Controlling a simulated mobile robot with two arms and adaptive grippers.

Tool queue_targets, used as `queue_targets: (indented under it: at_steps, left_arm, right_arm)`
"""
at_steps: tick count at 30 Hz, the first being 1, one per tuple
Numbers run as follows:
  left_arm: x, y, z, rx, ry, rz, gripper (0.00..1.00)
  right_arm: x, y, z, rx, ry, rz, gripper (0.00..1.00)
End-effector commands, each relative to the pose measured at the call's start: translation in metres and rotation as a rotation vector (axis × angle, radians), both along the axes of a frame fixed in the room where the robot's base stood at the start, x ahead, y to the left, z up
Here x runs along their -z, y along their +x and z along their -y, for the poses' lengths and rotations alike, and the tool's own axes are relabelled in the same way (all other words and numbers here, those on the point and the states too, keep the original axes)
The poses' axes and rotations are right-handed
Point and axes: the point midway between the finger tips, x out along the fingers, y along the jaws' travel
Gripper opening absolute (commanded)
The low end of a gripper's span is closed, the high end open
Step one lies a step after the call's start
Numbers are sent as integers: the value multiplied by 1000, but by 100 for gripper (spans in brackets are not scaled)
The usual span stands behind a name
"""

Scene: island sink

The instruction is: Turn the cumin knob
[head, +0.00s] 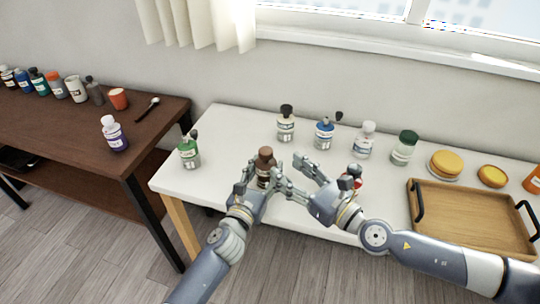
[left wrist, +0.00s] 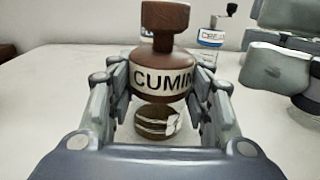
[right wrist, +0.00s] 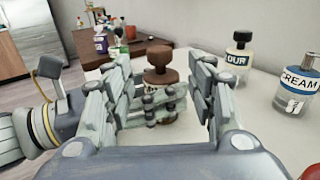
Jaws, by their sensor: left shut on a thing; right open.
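The cumin bottle (head: 265,170) is brown with a cream "CUMIN" label and a brown knob on top. It stands upright on the white table. In the left wrist view the bottle (left wrist: 162,80) is between the fingers of my left gripper (left wrist: 160,115), which is shut on its body. My left gripper also shows in the head view (head: 263,188). My right gripper (head: 291,171) is open and close to the bottle on its right. In the right wrist view the brown knob (right wrist: 159,58) rises beyond the open right fingers; left-gripper fingers partly hide the bottle's lower body.
A green bottle (head: 189,152) stands left of the cumin. Behind are a black-capped bottle (head: 286,124), a blue-topped bottle (head: 324,133), a white bottle (head: 364,140) and a green-capped jar (head: 404,148). A red-bodied item is partly hidden by my right arm. A wooden tray (head: 470,222) lies right.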

Motion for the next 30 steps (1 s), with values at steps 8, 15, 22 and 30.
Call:
queue_targets:
  at_steps: [8,15,22,30]
  left_arm:
    - [0,0,0,-1,0,0,20]
    - [0,0,0,-1,0,-1,20]
    - [0,0,-1,-1,0,-1,20]
    - [0,0,0,-1,1,-1,20]
  right_arm:
    - [-1,40,-36,-1,1,2,51]
    - [0,54,-48,-1,2,-1,51]
    - [0,55,-49,0,2,-2,51]
    - [0,55,-49,0,2,-2,6]
